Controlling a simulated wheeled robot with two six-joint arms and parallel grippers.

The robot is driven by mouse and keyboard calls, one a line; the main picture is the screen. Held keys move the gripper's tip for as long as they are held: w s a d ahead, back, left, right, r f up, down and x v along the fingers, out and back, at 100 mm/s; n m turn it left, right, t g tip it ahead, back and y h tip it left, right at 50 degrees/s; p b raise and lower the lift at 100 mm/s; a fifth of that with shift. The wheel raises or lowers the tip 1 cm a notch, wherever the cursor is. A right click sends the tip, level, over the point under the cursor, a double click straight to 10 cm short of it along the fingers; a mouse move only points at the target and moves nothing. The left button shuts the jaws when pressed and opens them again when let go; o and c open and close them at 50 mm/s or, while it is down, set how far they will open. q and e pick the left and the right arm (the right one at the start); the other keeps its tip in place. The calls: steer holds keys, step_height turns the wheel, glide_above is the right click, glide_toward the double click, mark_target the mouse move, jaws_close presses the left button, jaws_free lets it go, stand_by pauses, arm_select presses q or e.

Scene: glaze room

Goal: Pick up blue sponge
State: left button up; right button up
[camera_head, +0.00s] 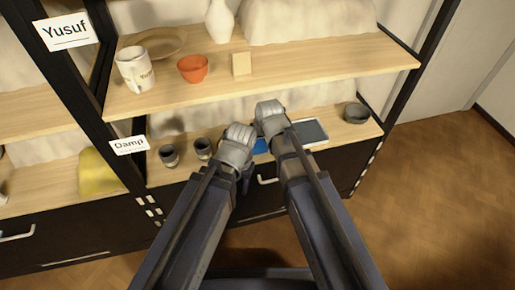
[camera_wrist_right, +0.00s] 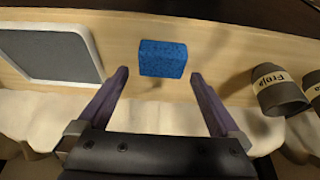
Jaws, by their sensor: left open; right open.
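The blue sponge (camera_head: 260,146) is on the lower wooden shelf, partly hidden by my arms in the head view. In the right wrist view the blue sponge (camera_wrist_right: 162,58) shows whole, just beyond and between the spread fingertips of my right gripper (camera_wrist_right: 159,74). My right gripper is open, empty and not touching the sponge as far as I can see. In the head view its fingers are hidden behind its own wrist. My left gripper (camera_head: 245,179) is open, low at the shelf's front, left of the sponge; its fingers show only in part.
Two dark grey cups (camera_head: 203,148) stand left of the sponge; one (camera_wrist_right: 281,92) reads "Freja". A grey framed panel (camera_head: 309,131) lies close on the right, with a dark bowl (camera_head: 356,113) beyond. The upper shelf (camera_head: 300,66) overhangs behind. A drawer handle (camera_head: 267,181) is below.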

mark_target(257, 143)
steer(key=b+x, duration=0.4)
steer(key=x, duration=0.1)
steer(key=shift+a+f, duration=0.1)
steer(key=shift+c, duration=0.2)
steer(key=c, duration=1.2)
steer(key=shift+o, duration=0.2)
steer(key=shift+r, duration=0.3)
